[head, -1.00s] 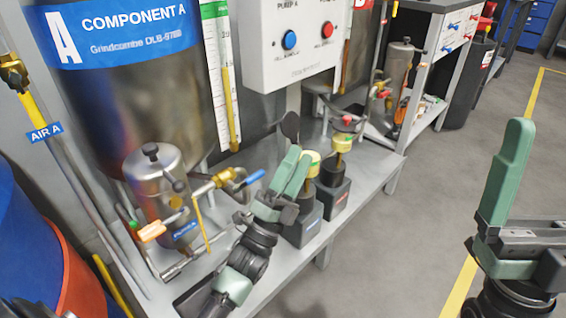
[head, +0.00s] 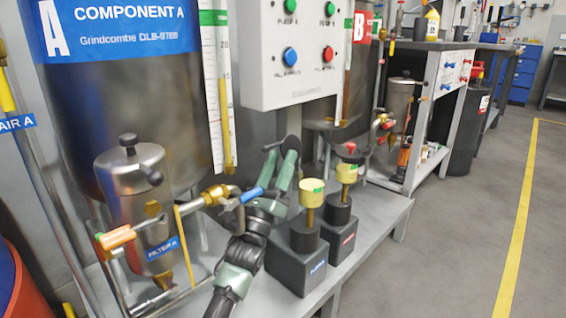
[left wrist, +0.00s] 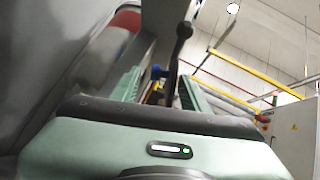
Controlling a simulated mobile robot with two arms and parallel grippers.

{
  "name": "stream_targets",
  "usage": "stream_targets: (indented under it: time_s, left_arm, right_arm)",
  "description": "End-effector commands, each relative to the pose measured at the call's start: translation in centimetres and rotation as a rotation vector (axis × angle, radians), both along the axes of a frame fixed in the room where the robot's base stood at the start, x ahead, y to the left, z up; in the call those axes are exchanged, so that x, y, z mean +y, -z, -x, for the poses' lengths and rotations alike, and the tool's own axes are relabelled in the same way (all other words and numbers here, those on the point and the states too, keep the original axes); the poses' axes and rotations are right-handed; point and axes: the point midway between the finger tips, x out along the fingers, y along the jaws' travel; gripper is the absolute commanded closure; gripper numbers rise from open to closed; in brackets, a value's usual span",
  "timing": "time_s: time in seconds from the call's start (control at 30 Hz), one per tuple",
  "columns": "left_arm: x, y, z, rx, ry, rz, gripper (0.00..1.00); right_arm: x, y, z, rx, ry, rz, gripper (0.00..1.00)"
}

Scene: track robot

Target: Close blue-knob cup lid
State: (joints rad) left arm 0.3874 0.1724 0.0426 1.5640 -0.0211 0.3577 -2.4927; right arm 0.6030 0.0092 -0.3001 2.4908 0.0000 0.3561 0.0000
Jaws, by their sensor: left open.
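Two yellow cups stand on brass stems above dark pump blocks on the grey bench: the near cup (head: 312,193) over the blue-labelled block (head: 298,262), the far cup (head: 346,173) over the red-labelled block (head: 342,235). My left gripper (head: 281,160) is open, to the left of the near cup and apart from it. A dark round disc (head: 291,143) shows at its fingertips; I cannot tell whether they touch. In the left wrist view, a dark rod-like part (left wrist: 178,50) rises between the open fingers. My right gripper is out of view.
A white control box (head: 292,55) hangs above. The grey bench (head: 385,205) is clear to the right of the pumps.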

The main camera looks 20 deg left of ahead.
Motion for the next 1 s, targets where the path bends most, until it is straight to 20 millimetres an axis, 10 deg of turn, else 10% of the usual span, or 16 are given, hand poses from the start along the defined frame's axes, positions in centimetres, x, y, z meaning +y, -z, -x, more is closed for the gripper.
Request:
stream_targets:
  time_s: [0.47, 0.63, 1.0]
  left_arm:
    - [0.0, -1.3, -1.5, 0.001, 0.001, 0.002, 0.55]
    - [0.0, -1.3, -1.5, 0.002, 0.000, 0.002, 0.99]
    - [0.2, -1.2, -1.5, 0.005, -0.002, 0.003, 1.00]
  right_arm:
    - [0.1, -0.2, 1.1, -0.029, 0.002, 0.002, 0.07]
    - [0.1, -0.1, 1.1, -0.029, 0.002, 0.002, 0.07]
    - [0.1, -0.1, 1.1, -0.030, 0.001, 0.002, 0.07]
